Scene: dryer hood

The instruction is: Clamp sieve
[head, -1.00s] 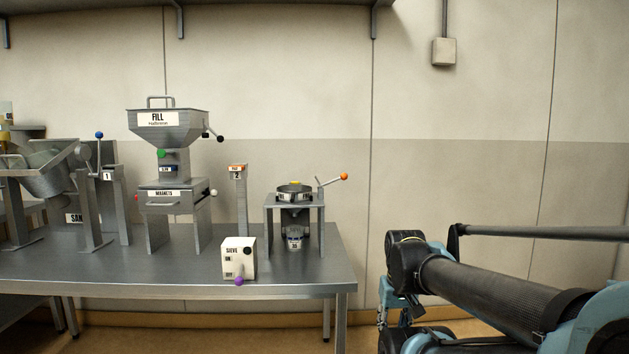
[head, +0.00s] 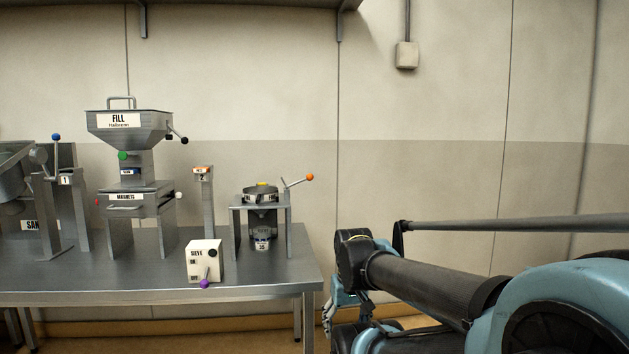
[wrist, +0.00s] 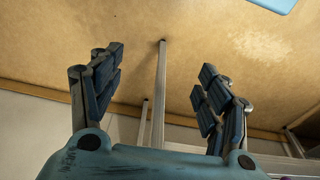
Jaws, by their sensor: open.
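The sieve (head: 262,197) is a round metal unit in a small stand at the right end of the steel table, in the head view. A clamp lever with an orange knob (head: 310,177) sticks out from its upper right side. A container marked 35 (head: 262,243) sits below the sieve. A white SIEVE control box (head: 204,261) with a purple-knobbed lever stands in front of it. My gripper (wrist: 160,88) is open and empty in the wrist view, its two fingers wide apart. In the head view it hangs beyond the table's right end, away from the sieve.
The steel table (head: 150,275) also bears a FILL hopper (head: 128,124) over a MAGNETS unit (head: 130,197), and a post marked 2 (head: 205,205). A shelf edge (head: 240,5) runs overhead. The floor right of the table is clear. A table leg (wrist: 159,95) shows between my fingers.

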